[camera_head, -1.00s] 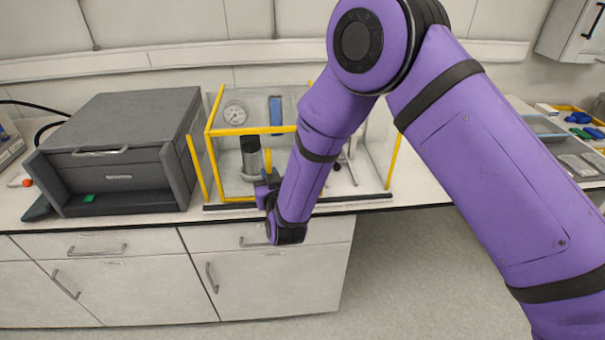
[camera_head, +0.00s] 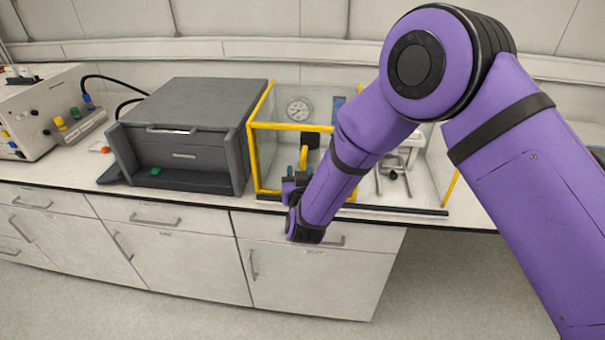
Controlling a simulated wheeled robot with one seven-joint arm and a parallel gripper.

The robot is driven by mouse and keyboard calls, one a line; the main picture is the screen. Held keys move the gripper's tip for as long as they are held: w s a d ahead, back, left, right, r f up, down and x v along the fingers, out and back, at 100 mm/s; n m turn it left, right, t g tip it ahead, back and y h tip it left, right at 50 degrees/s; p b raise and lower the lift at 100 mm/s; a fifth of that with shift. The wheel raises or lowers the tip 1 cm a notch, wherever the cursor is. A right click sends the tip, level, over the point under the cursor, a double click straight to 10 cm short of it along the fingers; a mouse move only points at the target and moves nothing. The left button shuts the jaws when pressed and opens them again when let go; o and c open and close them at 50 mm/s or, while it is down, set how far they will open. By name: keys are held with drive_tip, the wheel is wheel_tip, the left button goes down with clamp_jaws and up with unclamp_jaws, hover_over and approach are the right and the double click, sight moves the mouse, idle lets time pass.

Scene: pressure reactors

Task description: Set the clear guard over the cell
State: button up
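A clear guard with yellow edges (camera_head: 290,126) shows upright at the back of the bench, its right part behind my arm. I cannot tell whether it stands on the bench or is held. A dark cell top (camera_head: 312,140) shows behind its clear face, with the lower part hidden. A yellow upright piece (camera_head: 303,158) stands in front of the dark top. My gripper (camera_head: 296,188) is low at the guard's front, close to the yellow piece. Its fingers are too small and hidden to tell open from shut.
A round gauge (camera_head: 299,109) is behind the clear face. A dark grey box (camera_head: 185,135) with a handle stands close to the left. A dark rail (camera_head: 400,210) runs along the bench's front edge. A metal stand (camera_head: 392,170) is right of my forearm. A white instrument (camera_head: 40,115) stands far left.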

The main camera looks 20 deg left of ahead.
drive_tip(key=shift+d, duration=0.15)
drive_tip(key=v, duration=1)
drive_tip(key=shift+s, duration=0.3)
drive_tip(key=shift+d, duration=0.1)
